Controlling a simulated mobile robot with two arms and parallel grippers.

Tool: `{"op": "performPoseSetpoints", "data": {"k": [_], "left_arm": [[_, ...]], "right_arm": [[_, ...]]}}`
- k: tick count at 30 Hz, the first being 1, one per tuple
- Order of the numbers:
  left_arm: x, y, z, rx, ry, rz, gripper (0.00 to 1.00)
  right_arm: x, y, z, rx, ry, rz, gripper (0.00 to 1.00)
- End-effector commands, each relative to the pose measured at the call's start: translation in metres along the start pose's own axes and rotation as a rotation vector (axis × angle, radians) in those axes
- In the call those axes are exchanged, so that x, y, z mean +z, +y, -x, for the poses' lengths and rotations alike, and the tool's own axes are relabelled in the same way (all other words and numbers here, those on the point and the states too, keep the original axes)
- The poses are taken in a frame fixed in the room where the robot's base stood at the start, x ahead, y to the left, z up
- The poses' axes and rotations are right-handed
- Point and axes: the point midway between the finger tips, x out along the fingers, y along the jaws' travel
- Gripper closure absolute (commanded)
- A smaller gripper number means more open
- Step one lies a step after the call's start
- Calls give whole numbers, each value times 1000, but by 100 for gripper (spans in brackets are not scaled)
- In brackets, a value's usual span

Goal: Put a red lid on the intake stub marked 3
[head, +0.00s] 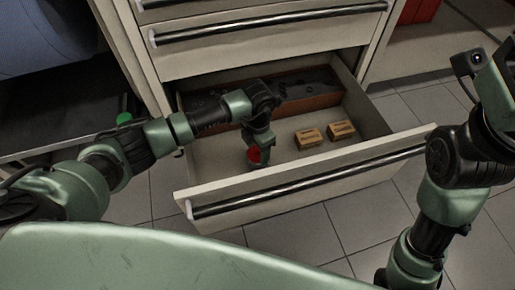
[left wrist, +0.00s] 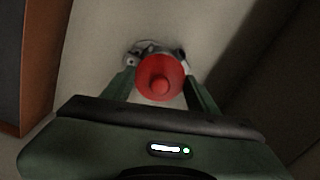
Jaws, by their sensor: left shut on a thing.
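My left gripper (left wrist: 160,88) is shut on a red lid (left wrist: 160,76), a round cap with a small knob, which sits between its two fingers. In the head view the red lid (head: 254,155) shows at the end of the left gripper (head: 255,160), low inside the open drawer. Whether the lid touches the drawer floor I cannot tell. My right arm stands at the right edge of the head view, and its fingertips are not clearly seen. No intake stub shows in either view.
The open drawer (head: 215,153) holds two small wooden blocks (head: 308,138) (head: 341,130) and a long brown tray (head: 315,99) at the back. The drawer front has a long bar handle (head: 310,183). Closed drawers are above; tiled floor lies in front.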

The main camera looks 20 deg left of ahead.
Motion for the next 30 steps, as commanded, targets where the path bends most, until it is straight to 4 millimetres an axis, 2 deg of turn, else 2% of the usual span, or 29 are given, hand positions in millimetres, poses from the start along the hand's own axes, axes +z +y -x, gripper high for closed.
{"op": "performPoseSetpoints", "data": {"k": [10,11,13,14,30], "left_arm": [[0,0,-2,0,0,1,79],[0,0,-2,0,0,1,39],[0,0,-2,0,0,1,19],[0,0,-2,0,0,1,16],[0,0,1,0,0,0,16]], "right_arm": [[-1,0,0,-2,3,0,25],[-1,0,0,-2,3,0,25],[-1,0,-1,-2,3,1,25],[-1,0,-1,-3,4,1,25],[-2,0,-3,-3,6,1,25]]}}
